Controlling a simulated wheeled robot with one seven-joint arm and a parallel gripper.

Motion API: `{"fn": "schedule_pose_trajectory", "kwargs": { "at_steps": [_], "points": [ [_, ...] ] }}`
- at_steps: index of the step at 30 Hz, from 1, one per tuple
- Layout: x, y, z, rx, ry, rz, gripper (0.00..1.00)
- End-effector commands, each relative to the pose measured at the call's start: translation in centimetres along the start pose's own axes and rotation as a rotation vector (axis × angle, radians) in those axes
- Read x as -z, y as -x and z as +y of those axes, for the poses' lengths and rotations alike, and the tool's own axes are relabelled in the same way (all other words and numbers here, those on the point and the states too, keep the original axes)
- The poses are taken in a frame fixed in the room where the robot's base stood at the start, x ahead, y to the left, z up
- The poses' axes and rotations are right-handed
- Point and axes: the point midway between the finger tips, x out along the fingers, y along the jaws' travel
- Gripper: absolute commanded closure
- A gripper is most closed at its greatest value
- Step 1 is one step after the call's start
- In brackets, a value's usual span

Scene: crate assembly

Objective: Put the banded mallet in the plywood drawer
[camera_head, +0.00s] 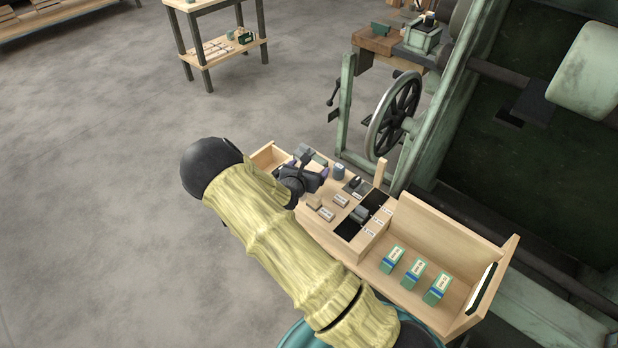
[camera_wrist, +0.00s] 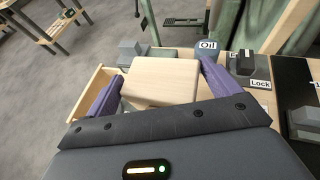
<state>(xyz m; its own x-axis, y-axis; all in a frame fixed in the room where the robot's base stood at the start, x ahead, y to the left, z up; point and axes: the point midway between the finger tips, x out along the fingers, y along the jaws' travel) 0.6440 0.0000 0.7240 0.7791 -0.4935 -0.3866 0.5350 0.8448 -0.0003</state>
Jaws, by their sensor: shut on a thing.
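My gripper (camera_head: 304,182) hangs over the far left end of the workbench. Its two purple fingers (camera_wrist: 160,88) are shut on a pale wooden block with rounded edges, which I take as the head of the banded mallet (camera_wrist: 162,74). No band shows on the visible faces, and the handle is hidden. In the head view my gripper and arm hide the mallet. The plywood drawer (camera_head: 266,154) is open at the bench's left end. In the wrist view the drawer (camera_wrist: 91,84) lies left of the mallet, partly hidden by the left finger.
Several small blocks and labelled places fill the bench's middle. A grey part marked Oil (camera_wrist: 207,46) stands near the right finger. A wooden post (camera_head: 380,172) rises at the back edge. Green boxes (camera_head: 414,272) sit in the right-hand tray. A handwheel (camera_head: 393,113) stands behind.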

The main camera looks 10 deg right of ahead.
Motion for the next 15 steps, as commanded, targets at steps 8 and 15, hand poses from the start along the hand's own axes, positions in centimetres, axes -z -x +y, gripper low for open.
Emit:
{"fn": "schedule_pose_trajectory", "kwargs": {
  "at_steps": [8,15],
  "points": [
    [0.9,-0.4,0.0,0.000,0.001,-0.001,0.45],
    [3.4,-1.4,0.0,0.000,0.000,-0.002,0.45]
  ]
}}
